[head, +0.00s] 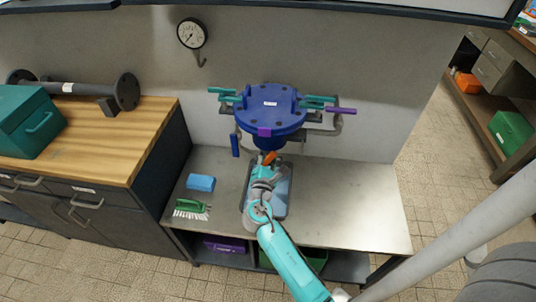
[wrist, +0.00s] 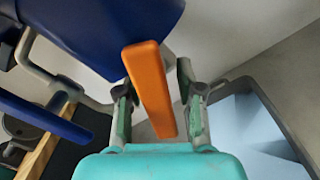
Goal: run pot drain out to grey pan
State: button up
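The dark blue pot (head: 270,108) is mounted at the wall above the metal bench. Its orange drain lever (head: 269,158) hangs below it, and in the wrist view the lever (wrist: 151,85) slants down between my fingers. My gripper (wrist: 160,105) is open around the lever, with a gap showing on each side. In the head view my gripper (head: 266,172) is under the pot, partly hidden by my arm. The grey pan (head: 281,207) lies on the bench below, partly covered by my arm. Its rim (wrist: 282,112) and pale blue inside show at right in the wrist view.
A blue sponge (head: 201,183) and a green brush (head: 192,209) lie on the bench left of the pan. Teal levers (head: 225,95) and a purple lever (head: 341,111) stick out beside the pot. A gauge (head: 191,34) hangs above. The bench's right side is clear.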

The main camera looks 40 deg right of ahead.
jog(key=shift+w+r, duration=0.1)
jog(key=shift+r, duration=0.05)
jog(key=n, duration=0.6)
jog(key=v, duration=1.1)
jog(key=s+a+f+m+y, duration=0.3)
jog(key=s+a+f+y, duration=0.1)
jog(key=s, duration=0.4)
jog(key=s+a+f+m+t+y, duration=0.1)
jog(key=s+a+f+m+y, duration=0.3)
jog(key=s, duration=0.4)
jog(key=shift+a+f+t+y, duration=0.3)
jog(key=shift+a+f+y, duration=0.45)
jog(key=shift+f+y, duration=0.35)
jog(key=shift+o, duration=0.3)
jog(key=shift+s, duration=0.15)
